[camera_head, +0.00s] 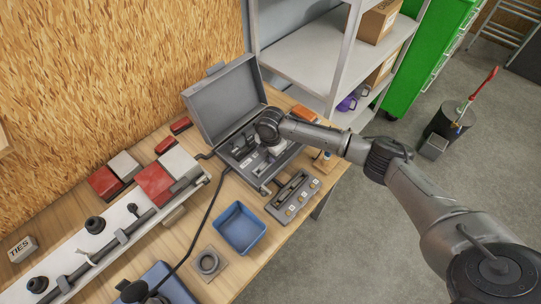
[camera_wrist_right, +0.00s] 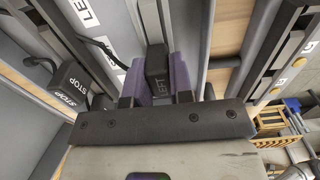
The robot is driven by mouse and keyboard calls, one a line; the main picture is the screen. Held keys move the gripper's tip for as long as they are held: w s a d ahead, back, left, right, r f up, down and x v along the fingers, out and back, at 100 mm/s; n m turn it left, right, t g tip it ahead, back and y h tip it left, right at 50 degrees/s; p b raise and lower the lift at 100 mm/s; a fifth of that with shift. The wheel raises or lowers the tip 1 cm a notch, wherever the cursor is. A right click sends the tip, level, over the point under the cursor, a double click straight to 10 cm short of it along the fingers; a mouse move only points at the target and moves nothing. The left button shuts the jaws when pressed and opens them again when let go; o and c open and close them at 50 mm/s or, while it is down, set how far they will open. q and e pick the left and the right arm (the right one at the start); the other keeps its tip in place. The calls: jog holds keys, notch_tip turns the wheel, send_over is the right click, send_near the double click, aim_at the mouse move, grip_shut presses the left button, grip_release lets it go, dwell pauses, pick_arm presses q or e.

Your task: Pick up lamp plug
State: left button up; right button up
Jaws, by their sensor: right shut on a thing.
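My right gripper (camera_head: 272,148) reaches down into the open grey case (camera_head: 222,102) at the back of the bench. A second dark plug labelled STOP (camera_wrist_right: 77,84) lies to the left, apart from the fingers. In the head view the arm hides the held plug.
A blue bin (camera_head: 240,229) and a grey switch panel (camera_head: 293,197) stand in front of the case. Red and white boxes (camera_head: 154,183) and a long white rail (camera_head: 75,255) lie to the left. A dark cable (camera_head: 207,215) crosses the bench. A metal shelf (camera_head: 305,50) stands behind.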

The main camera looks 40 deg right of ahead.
jog(key=shift+r, duration=0.55)
jog(key=r, duration=0.3)
jog(key=shift+s+d+r, duration=0.3)
jog(key=shift+s+d, duration=0.05)
jog(key=s+d+r+p, duration=0.2)
jog(key=s+d+r, duration=0.3)
jog(key=s, duration=0.4)
jog(key=shift+d+r, duration=0.25)
jog(key=shift+r, duration=0.4)
